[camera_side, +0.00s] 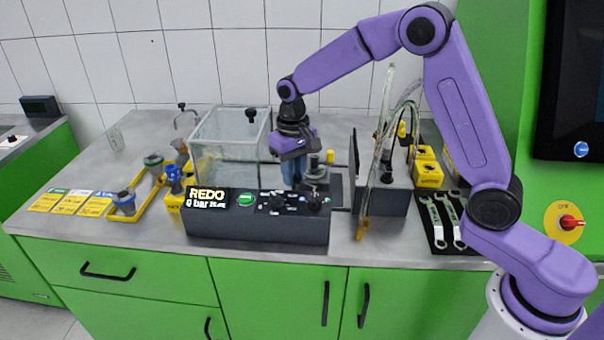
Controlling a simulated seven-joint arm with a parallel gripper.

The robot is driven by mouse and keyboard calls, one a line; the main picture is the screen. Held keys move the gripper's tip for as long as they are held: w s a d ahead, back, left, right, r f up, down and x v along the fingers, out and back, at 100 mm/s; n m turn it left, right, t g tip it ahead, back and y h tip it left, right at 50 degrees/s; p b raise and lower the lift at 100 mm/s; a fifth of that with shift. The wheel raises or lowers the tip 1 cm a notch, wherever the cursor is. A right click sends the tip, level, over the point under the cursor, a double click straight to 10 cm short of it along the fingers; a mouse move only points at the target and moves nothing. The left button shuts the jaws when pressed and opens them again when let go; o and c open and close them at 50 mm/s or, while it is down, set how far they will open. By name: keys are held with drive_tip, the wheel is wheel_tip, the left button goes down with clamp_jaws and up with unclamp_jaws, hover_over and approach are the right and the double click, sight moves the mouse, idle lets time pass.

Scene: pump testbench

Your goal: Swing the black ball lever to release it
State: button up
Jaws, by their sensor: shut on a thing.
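My gripper (294,180) points down behind the black control box, next to the clear tank. Its jaws are small and partly hidden by the box and fixture parts. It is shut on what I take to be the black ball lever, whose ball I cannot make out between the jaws. The dark pump fixture (316,172), with a grey upright cylinder, stands just right of the jaws. How far the lever is swung cannot be told.
The control box (257,229) shows "REDO 0 bar" and has a green button (245,199) and dark knobs. The clear tank (224,150) stands left of my gripper. Right are a dark upright panel (354,165), hanging tubes (376,150), yellow boxes (427,174) and wrenches (437,222).

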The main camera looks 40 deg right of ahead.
drive_tip(key=o, duration=1.3)
drive_tip(key=shift+o, duration=0.2)
drive_tip(key=shift+r, duration=3)
drive_tip(key=s+a+r+n, duration=0.15)
drive_tip(key=s+n, duration=0.45)
drive_tip(key=s, duration=1.1)
drive_tip(key=s+d+f+n, duration=0.1)
drive_tip(key=s+d+n, duration=0.2)
drive_tip(key=s, duration=0.6)
drive_tip(key=s+d+f+n, duration=0.1)
drive_tip(key=s+d+n, duration=0.2)
drive_tip(key=s, duration=0.6)
drive_tip(key=shift+d+f+n, duration=0.4)
drive_tip(key=shift+d, duration=0.25)
